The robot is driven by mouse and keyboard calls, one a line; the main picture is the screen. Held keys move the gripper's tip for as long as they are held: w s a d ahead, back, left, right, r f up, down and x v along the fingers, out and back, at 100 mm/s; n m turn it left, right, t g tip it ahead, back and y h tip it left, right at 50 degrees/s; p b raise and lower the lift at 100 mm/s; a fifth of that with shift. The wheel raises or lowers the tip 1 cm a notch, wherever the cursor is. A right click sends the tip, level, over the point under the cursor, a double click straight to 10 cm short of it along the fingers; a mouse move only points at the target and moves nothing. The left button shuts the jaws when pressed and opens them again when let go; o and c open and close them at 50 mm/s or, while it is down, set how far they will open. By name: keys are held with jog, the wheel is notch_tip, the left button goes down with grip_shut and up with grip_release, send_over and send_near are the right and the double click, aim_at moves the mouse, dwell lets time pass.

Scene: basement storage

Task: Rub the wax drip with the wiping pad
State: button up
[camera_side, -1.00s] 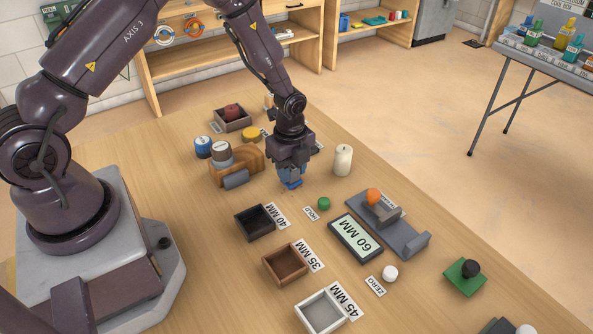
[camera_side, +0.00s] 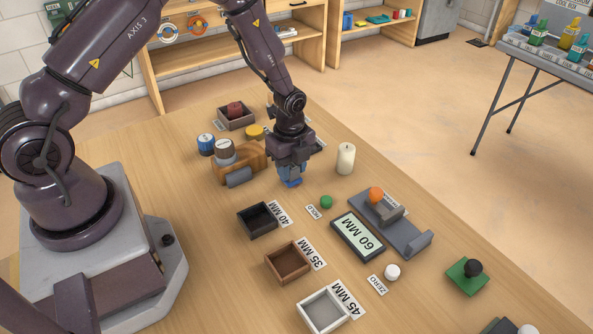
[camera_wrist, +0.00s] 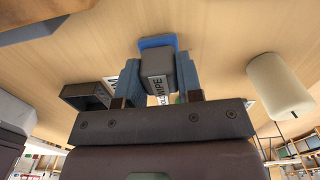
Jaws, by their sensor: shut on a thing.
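My gripper (camera_side: 291,174) points down at the table, left of the white candle (camera_side: 345,158). It is shut on the wiping pad, whose blue underside (camera_side: 292,183) shows below the fingers. In the wrist view the pad's dark grey block (camera_wrist: 157,65) with a WIPE label sits between my two blue fingers, and the candle (camera_wrist: 278,86) stands to the right. The pad is at or just above the tabletop; I cannot tell whether it touches. I cannot make out the wax drip in either view; the pad or gripper may hide it.
A wooden stand (camera_side: 245,160) with a grey cylinder is close on the left. Bare tabletop lies between the pad and these.

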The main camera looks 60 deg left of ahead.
jog(key=shift+a, duration=0.45)
jog(key=d, duration=0.4)
jog(key=shift+d, duration=0.15)
notch_tip(320, 180, up, 8)
dwell(0.5)
